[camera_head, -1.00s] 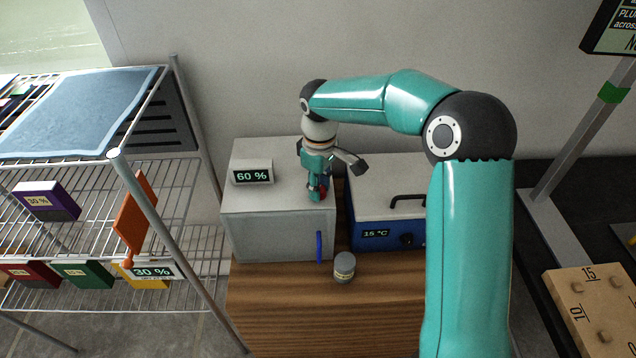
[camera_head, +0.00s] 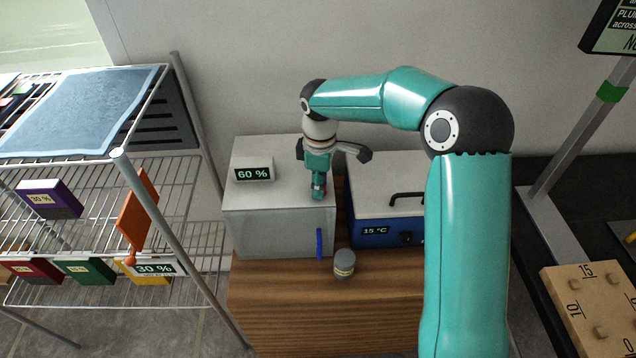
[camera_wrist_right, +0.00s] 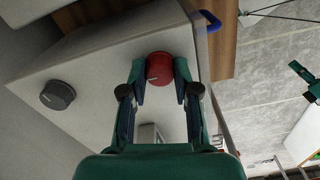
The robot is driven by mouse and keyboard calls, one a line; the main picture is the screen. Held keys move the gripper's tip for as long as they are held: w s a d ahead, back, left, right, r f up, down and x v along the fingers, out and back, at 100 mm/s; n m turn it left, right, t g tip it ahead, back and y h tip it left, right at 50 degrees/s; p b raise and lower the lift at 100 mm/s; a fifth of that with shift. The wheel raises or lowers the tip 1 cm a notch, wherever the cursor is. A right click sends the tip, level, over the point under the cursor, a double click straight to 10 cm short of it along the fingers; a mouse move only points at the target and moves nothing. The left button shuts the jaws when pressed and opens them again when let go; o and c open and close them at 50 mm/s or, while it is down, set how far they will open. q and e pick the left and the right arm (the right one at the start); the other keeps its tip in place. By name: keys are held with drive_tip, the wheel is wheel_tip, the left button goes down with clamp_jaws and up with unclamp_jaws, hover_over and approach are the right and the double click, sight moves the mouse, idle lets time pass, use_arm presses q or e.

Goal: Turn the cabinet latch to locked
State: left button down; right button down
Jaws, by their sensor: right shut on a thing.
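The grey cabinet (camera_head: 275,232) stands on a wooden stand, with a blue handle (camera_head: 319,243) on its front. A round red knob with a pale mark (camera_wrist_right: 159,67), which looks like the latch, sits on the cabinet's top. My right gripper (camera_head: 319,191) reaches down to it from above and is shut on it. In the right wrist view, the two fingers of my right gripper (camera_wrist_right: 160,88) are on either side of the red knob. In the head view the gripper hides most of the knob. My left gripper is not in view.
A dark round knob (camera_wrist_right: 57,95) shows on the cabinet in the wrist view. A 60 % display (camera_head: 252,171) stands on top. A blue box reading 15 °C (camera_head: 375,233) is to the right. A small grey jar (camera_head: 344,264) stands in front. A wire rack (camera_head: 172,200) is at left.

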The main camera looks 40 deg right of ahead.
drive_tip(key=shift+w+d+r, duration=0.1)
drive_tip(key=shift+w+r, duration=0.1)
drive_tip(key=c, duration=0.9)
unclamp_jaws()
drive_tip(key=shift+o, duration=0.2)
drive_tip(key=shift+f, duration=0.15)
drive_tip(key=shift+s, duration=0.1)
wheel_tip(320, 180, up, 12)
